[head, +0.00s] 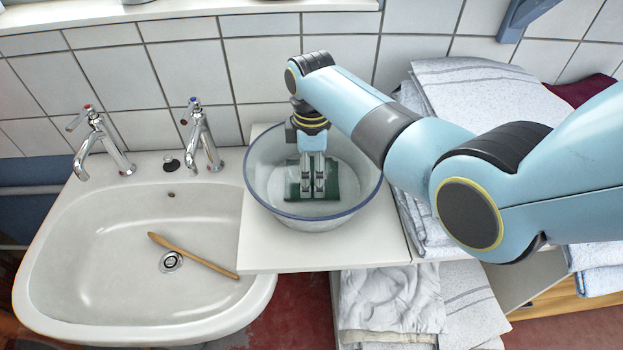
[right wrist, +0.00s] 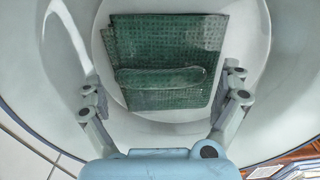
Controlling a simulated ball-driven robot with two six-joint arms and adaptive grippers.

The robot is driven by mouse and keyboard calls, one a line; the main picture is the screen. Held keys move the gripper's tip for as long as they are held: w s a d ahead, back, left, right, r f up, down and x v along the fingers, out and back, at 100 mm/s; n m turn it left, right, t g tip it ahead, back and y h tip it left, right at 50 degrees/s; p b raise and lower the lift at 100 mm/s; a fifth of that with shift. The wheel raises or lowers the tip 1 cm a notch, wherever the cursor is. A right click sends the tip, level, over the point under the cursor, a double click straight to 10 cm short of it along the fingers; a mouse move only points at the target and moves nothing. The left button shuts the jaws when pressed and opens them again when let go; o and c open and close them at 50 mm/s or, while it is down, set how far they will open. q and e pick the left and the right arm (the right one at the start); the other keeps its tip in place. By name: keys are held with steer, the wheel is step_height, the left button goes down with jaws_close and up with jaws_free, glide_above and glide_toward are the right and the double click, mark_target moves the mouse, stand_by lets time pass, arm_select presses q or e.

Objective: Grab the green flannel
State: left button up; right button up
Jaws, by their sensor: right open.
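The green flannel (right wrist: 165,45) lies folded on the bottom of a clear bowl with a bluish rim. In the head view the flannel (head: 345,184) is partly hidden behind my right gripper (head: 312,192). The bowl (head: 265,200) stands on a white board beside the sink. My right gripper (right wrist: 165,102) reaches down into the bowl, its two fingers apart and empty. In the right wrist view the fingers are on either side of the flannel's near part, and I cannot tell whether they touch it. My left gripper is not in view.
A white sink (head: 90,270) with two taps is at the left, and a wooden stick (head: 195,256) lies across it. The white board (head: 290,258) is bare in front of the bowl. Folded towels (head: 485,95) are stacked at the right, with more cloths (head: 395,300) below.

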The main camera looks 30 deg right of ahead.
steer(key=c, duration=1.1)
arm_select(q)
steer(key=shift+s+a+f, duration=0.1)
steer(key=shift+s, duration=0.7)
arm_select(e)
steer(key=shift+c, duration=0.4)
steer(key=shift+r, duration=0.1)
